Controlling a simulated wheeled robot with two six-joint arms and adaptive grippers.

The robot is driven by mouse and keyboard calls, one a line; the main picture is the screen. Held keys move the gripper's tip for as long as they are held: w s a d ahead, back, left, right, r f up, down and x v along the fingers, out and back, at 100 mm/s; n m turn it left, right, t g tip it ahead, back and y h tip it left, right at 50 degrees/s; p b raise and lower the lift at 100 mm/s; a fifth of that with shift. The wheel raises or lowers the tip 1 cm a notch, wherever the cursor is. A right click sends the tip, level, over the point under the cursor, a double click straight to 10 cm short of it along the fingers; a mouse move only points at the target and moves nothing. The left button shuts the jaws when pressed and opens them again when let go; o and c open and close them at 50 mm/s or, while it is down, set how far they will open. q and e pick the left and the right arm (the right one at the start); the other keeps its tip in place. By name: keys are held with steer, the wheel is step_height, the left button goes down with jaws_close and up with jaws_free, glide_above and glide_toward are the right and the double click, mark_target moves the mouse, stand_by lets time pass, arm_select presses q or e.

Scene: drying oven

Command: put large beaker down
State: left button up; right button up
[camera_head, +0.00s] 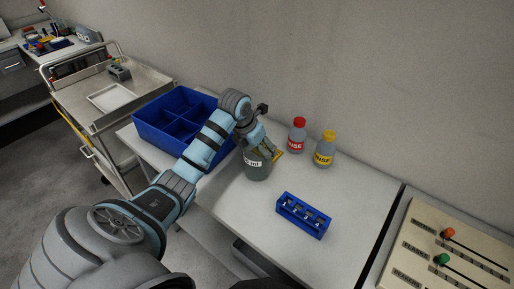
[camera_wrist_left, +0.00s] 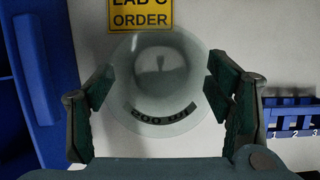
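The large beaker (camera_head: 258,172), greenish-grey glass with a white volume label, is upright over the white table in the head view. In the left wrist view I look down into the beaker (camera_wrist_left: 160,85), and its printed marking faces me. I cannot tell whether the beaker's base touches the table. My right gripper is not in view.
A blue divided bin (camera_head: 150,138) stands left of the beaker. A red-capped bottle (camera_head: 297,138) and a yellow-capped bottle (camera_head: 324,154) stand behind right. A blue numbered rack (camera_head: 304,216) lies front right. A yellow sign (camera_wrist_left: 140,14) is near the beaker.

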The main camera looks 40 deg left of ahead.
arm_select(q)
steer(key=shift+o, duration=1.1)
steer(key=shift+w, duration=0.1)
